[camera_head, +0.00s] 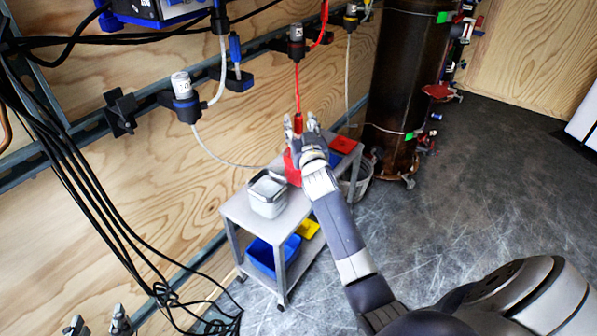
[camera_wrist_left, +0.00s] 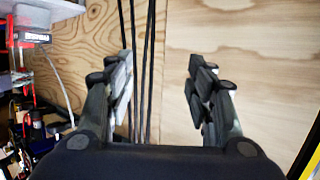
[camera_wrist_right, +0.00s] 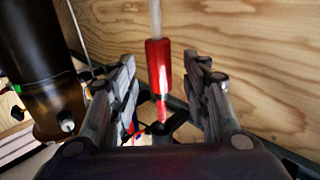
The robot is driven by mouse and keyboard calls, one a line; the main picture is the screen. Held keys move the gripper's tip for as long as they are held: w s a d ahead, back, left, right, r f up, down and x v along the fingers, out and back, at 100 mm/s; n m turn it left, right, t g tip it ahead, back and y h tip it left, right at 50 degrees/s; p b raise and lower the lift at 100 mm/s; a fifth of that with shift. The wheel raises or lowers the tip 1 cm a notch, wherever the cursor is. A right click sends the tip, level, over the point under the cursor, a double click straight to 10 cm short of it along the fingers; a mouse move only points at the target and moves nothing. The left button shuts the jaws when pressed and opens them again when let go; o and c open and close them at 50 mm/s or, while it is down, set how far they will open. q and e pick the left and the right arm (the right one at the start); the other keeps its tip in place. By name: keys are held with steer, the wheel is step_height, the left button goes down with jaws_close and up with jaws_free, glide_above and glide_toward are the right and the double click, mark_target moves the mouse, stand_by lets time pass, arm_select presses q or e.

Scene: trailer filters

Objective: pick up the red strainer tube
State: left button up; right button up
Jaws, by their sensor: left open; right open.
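The red strainer tube (camera_head: 298,123) hangs upright at the lower end of a thin red line in the head view, above the cart. In the right wrist view the red tube (camera_wrist_right: 158,62) shows between the fingers, with a pale hose at its top end and a thin red part below. My right gripper (camera_head: 301,124) is open with its fingers on either side of the tube; gaps show on both sides in the right wrist view. My left gripper (camera_head: 97,326) is open and empty at the lower left, facing the plywood wall in the left wrist view.
A grey cart (camera_head: 238,209) holds a metal container (camera_head: 267,194), a red container and a blue bin (camera_head: 272,258). A dark cylinder (camera_head: 404,80) stands behind it to the right. Black cables (camera_head: 75,165) hang near my left gripper. The floor at right is clear.

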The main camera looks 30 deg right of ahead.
steer(key=shift+x, duration=1.1)
arm_select(q)
steer(key=r, duration=0.1)
steer(key=w+r+t, duration=0.1)
steer(key=r+t, duration=0.1)
steer(key=shift+w+d+r+h, duration=0.1)
steer(key=shift+w+d+h, duration=0.05)
steer(key=shift+d+h, duration=0.25)
arm_select(e)
jaws_close()
steer(key=shift+r, duration=0.1)
